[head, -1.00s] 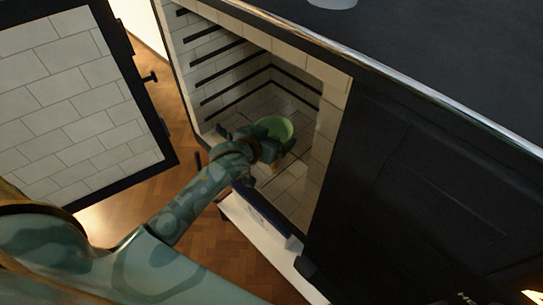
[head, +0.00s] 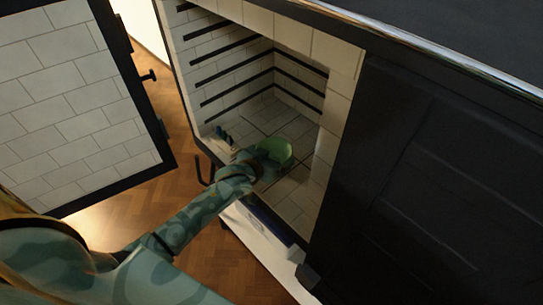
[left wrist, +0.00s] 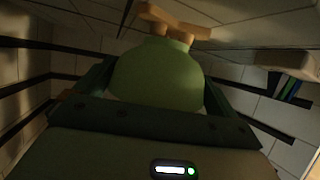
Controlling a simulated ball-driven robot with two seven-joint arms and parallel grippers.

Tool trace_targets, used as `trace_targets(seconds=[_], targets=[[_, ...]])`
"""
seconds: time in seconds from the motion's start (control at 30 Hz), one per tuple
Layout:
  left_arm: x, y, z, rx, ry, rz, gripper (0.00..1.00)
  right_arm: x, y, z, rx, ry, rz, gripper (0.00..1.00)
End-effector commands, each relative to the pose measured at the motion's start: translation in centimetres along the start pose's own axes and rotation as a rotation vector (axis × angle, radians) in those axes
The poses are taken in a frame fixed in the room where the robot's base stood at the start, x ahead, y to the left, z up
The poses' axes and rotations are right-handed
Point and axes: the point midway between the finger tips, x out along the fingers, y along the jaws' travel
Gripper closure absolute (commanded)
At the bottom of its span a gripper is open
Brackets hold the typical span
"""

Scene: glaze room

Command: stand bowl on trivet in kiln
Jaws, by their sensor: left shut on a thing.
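A green bowl (head: 278,150) is inside the open kiln (head: 340,105), low over the tiled floor. My left gripper (head: 262,160) reaches in through the kiln's front opening and is shut on the bowl. In the left wrist view the bowl (left wrist: 158,78) sits between the two fingers (left wrist: 155,92). A light wooden piece with stubby feet, seemingly the trivet (left wrist: 174,22), shows just past the bowl there. I cannot tell whether the bowl touches it. The trivet is hidden in the head view. My right gripper is not in view.
The kiln door (head: 75,110), lined with white brick, stands open at the left. Dark rails (head: 225,71) run along the kiln's inner walls. Small dark items (head: 224,136) stand inside near the left wall; a block with coloured slots (left wrist: 288,75) shows in the wrist view.

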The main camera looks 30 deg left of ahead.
Motion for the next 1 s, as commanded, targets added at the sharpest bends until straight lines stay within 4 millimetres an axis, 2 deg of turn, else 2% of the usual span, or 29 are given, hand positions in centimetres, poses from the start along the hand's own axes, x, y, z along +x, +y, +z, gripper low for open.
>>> trace_targets(seconds=[0.07,0.1,0.37,0.43,0.8,1.0], targets=[[0.1,0.0,0.2,0.000,0.000,0.000,0.35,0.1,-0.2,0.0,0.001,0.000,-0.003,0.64],[0.1,0.0,0.2,0.001,-0.001,0.000,0.00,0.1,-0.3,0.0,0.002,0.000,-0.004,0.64],[-0.1,0.0,-0.1,0.001,0.000,0.000,0.00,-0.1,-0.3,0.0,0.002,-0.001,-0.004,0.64],[-0.9,0.0,-0.2,0.000,0.000,0.001,0.00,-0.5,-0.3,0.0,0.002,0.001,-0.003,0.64],[-9.2,0.0,-0.3,0.000,-0.001,0.000,0.00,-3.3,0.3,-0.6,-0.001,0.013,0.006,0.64],[-11.7,0.0,-0.2,0.000,0.000,-0.001,0.00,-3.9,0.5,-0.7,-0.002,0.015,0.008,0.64]])
